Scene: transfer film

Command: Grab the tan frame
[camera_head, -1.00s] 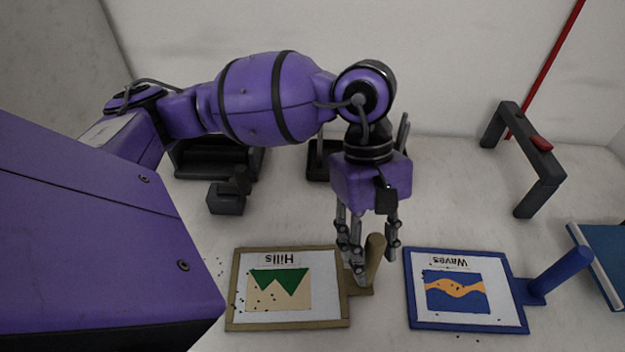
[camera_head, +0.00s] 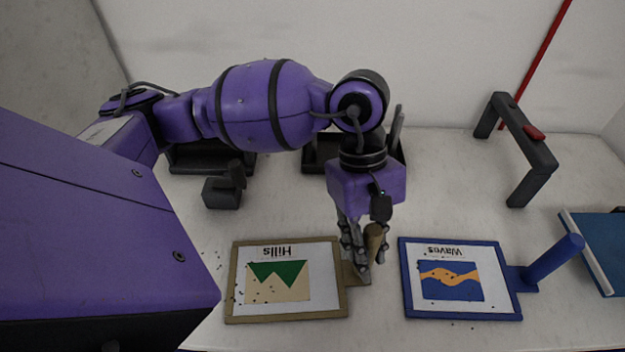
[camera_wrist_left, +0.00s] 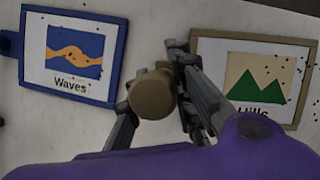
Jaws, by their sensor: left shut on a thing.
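The tan frame (camera_head: 234,290) lies flat on the table, with a white sheet labelled "Hills" showing green hills. Its tan upright handle (camera_head: 374,240) stands at its right side. My left gripper (camera_head: 364,255) is around this handle, shut on it, with its fingers pointing down. In the left wrist view the round handle top (camera_wrist_left: 153,94) sits between the fingers (camera_wrist_left: 155,105), and the tan frame (camera_wrist_left: 310,75) shows at the right. My right gripper is not in view.
A blue "Waves" frame (camera_head: 408,290) with a blue handle (camera_head: 553,260) lies just right of the tan one. A dark bracket (camera_head: 525,145) with a red part stands at the back right. A blue slab (camera_head: 600,245) is at the right edge. Dark trays (camera_head: 315,165) are behind. Dark specks lie on the sheets.

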